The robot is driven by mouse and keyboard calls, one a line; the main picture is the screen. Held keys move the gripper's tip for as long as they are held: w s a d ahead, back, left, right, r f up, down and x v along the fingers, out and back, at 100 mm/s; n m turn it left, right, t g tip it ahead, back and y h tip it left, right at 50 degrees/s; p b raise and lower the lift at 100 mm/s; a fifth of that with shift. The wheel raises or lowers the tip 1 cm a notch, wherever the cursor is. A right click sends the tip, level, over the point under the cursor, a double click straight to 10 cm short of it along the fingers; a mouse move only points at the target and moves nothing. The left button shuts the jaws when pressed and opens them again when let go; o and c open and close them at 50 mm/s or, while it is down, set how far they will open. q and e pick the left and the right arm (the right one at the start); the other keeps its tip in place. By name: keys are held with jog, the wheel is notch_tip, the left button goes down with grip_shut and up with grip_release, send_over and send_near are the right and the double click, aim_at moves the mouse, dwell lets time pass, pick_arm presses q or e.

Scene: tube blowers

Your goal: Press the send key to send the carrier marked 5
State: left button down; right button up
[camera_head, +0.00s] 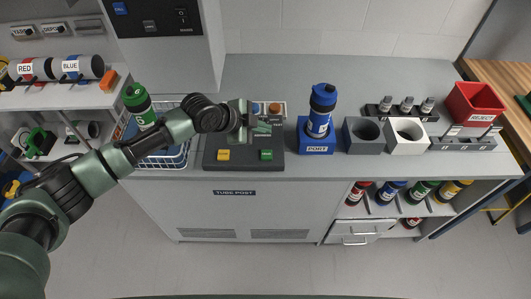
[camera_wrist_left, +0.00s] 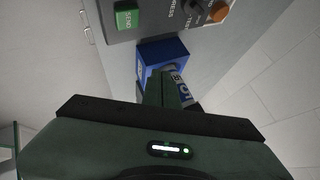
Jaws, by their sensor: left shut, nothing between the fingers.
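The green send key (camera_head: 266,155) is on the front right of the dark control panel (camera_head: 243,163). In the left wrist view the key (camera_wrist_left: 127,18) reads SEND near the top edge. My left gripper (camera_head: 265,128) is shut and empty, above the back right of the panel and apart from the key. Its shut fingers (camera_wrist_left: 162,88) also show in the left wrist view. A blue carrier (camera_head: 321,112) stands upright in the blue port (camera_head: 317,149). Its label (camera_wrist_left: 184,91) is partly hidden behind my fingers in the left wrist view; it seems to show a 5. My right gripper is not in view.
A yellow key (camera_head: 223,155) is left of the send key. A green-capped carrier (camera_head: 139,104) stands at the wire basket (camera_head: 172,160). Grey (camera_head: 363,142) and white (camera_head: 405,145) holders stand right of the port. A red reject bin (camera_head: 473,103) is at the far right.

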aim_at(264, 155)
pick_arm(q)
jog(key=shift+f, duration=0.2)
notch_tip(264, 155, down, 8)
jog(key=b, duration=0.6)
jog(key=shift+f+b, duration=0.25)
jog(key=shift+b, duration=0.1)
dwell(1.5)
jog(key=shift+f+b, duration=0.35)
